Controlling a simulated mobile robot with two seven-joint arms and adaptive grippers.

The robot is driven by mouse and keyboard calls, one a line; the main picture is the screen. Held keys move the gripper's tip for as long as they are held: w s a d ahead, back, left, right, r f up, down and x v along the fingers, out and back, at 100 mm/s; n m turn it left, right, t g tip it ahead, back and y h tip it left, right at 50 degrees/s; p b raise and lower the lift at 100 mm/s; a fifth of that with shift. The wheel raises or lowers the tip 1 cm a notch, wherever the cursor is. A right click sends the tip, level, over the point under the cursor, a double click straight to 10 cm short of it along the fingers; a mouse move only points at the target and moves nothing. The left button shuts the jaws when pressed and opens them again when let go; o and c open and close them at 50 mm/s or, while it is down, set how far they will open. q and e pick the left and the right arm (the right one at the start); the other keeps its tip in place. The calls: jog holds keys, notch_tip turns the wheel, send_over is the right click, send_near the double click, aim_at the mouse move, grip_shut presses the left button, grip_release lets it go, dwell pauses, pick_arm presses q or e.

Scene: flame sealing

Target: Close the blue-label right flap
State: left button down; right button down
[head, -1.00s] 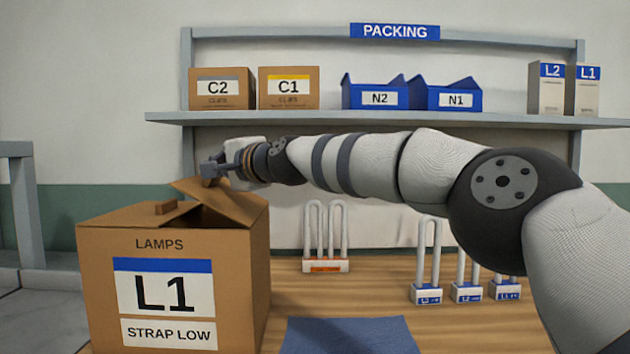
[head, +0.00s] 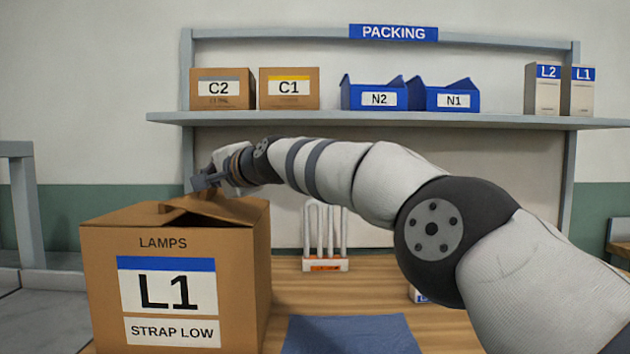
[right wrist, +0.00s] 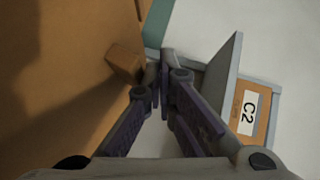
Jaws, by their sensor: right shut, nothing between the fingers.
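The blue-label box (head: 176,285), marked LAMPS, L1 and STRAP LOW, stands at the left of the table in the head view. Its right flap (head: 222,207) is tilted a little above the box top, with a narrow dark gap under its front edge. The left part of the top lies about flat, with a small brown block (head: 147,208) near the middle. My right gripper (head: 197,183) is shut and empty, just above the flap. In the right wrist view the closed fingertips (right wrist: 167,65) are beside the small block (right wrist: 124,64). Contact with the flap is unclear. My left gripper is out of view.
A blue mat (head: 350,334) lies right of the box. A white rack (head: 325,265) with an orange label stands behind it. A shelf (head: 400,121) carries cartons and blue bins above. My right arm crosses the space over the table.

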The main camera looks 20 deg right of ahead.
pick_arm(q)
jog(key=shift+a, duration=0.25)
pick_arm(e)
jog(key=shift+a+f+n, duration=0.25)
jog(key=shift+f+n, duration=0.05)
jog(key=shift+f, duration=0.15)
dwell(0.9)
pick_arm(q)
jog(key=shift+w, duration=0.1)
pick_arm(e)
jog(key=shift+r, duration=0.1)
dwell(0.4)
